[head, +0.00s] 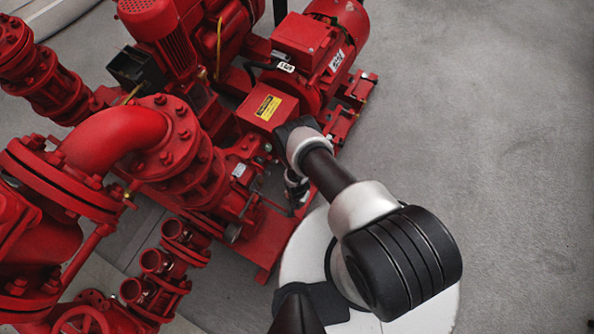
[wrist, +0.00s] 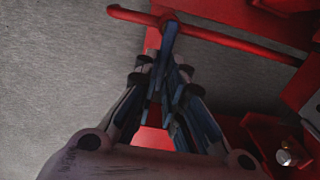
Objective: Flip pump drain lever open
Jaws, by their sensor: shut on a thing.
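My gripper (wrist: 168,85) reaches away from the camera in the wrist view, its two dark fingers close together. They are shut on a narrow, dark bluish bar (wrist: 167,42) that looks like the drain lever. Its rounded far end lies at a thin red pipe (wrist: 235,40) crossing the top of the picture. The fingers hide part of the bar, so its exact angle is hard to tell. In the head view my gripper (head: 297,188) is small and dark, low beside the red pump (head: 205,175); the lever cannot be made out there.
A red base frame (head: 270,235) runs under the pump. A red box with a yellow label (head: 268,108) and a motor (head: 340,35) stand behind my wrist. Large flanged pipes (head: 115,140) fill the left. The grey floor (head: 500,120) at the right is clear.

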